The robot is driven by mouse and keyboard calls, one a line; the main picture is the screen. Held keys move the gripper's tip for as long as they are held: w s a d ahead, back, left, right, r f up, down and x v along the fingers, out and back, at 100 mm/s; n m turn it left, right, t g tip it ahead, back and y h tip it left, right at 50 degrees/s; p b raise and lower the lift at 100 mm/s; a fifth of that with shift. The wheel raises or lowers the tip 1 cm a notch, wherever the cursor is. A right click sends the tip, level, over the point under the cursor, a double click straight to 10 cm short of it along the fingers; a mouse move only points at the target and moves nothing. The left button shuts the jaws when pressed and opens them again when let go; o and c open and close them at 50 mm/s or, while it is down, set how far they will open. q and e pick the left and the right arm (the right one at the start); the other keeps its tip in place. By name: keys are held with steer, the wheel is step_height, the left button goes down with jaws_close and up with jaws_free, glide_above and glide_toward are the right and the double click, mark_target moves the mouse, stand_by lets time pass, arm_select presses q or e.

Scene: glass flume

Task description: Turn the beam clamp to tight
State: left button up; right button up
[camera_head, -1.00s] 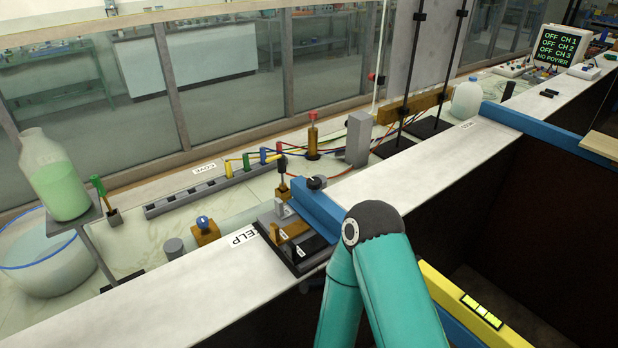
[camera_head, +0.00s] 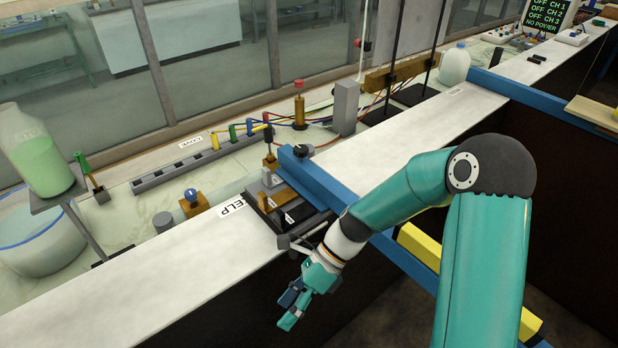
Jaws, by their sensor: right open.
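A blue beam (camera_head: 335,192) crosses the white ledge. A dark round knob (camera_head: 303,151) with a light mark sits on its far end and looks like the beam clamp; I cannot read its setting. My right gripper (camera_head: 283,311) is open and empty. It hangs in front of the ledge's near edge, below and nearer than the knob, well apart from it. My left gripper is out of view.
A dark block with brown and grey parts (camera_head: 272,197) stands beside the beam near the "KELP" label (camera_head: 232,208). Upright plugs with coloured wires stand behind the knob. A green bottle (camera_head: 38,148) stands at left. The ledge (camera_head: 150,275) is clear at front left.

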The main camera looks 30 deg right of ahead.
steer(key=w+d+r+m+t+y+b, duration=0.1)
steer(key=w+d+r+m+t, duration=0.15)
steer(key=r, duration=0.35)
steer(key=w+d+r+m+t+y+b, duration=0.1)
steer(key=w+d+r+m+t, duration=0.15)
steer(key=r, duration=0.35)
steer(key=m+t+h+b, duration=0.1)
steer(key=t+h, duration=0.6)
steer(key=t, duration=0.1)
glide_toward(303, 149)
steer(key=x, duration=0.9)
steer(key=shift+w+f, duration=0.1)
steer(key=shift+w, duration=0.2)
